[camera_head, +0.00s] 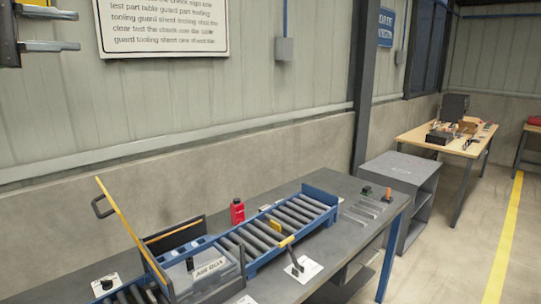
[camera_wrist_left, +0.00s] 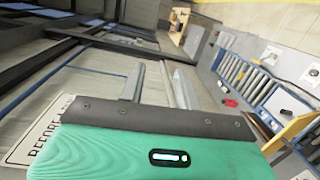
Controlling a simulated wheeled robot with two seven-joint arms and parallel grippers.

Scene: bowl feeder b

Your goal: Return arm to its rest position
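My left gripper (camera_head: 78,30) shows at the top left corner of the head view, high in front of the wall and well above the workbench. Its two fingers are apart with nothing between them. In the left wrist view the gripper (camera_wrist_left: 156,72) also shows two separated grey fingers, with only the wall behind the gap. The green and dark body of the wrist fills the bottom of that view. My right gripper is in neither view.
A grey workbench (camera_head: 345,189) carries a blue roller conveyor (camera_head: 262,226), a guard with a raised yellow bar (camera_head: 128,225) and a red bottle (camera_head: 237,211). A grey cabinet (camera_head: 402,170) and a wooden table (camera_head: 420,138) stand farther right. A sign (camera_head: 165,28) hangs near the gripper.

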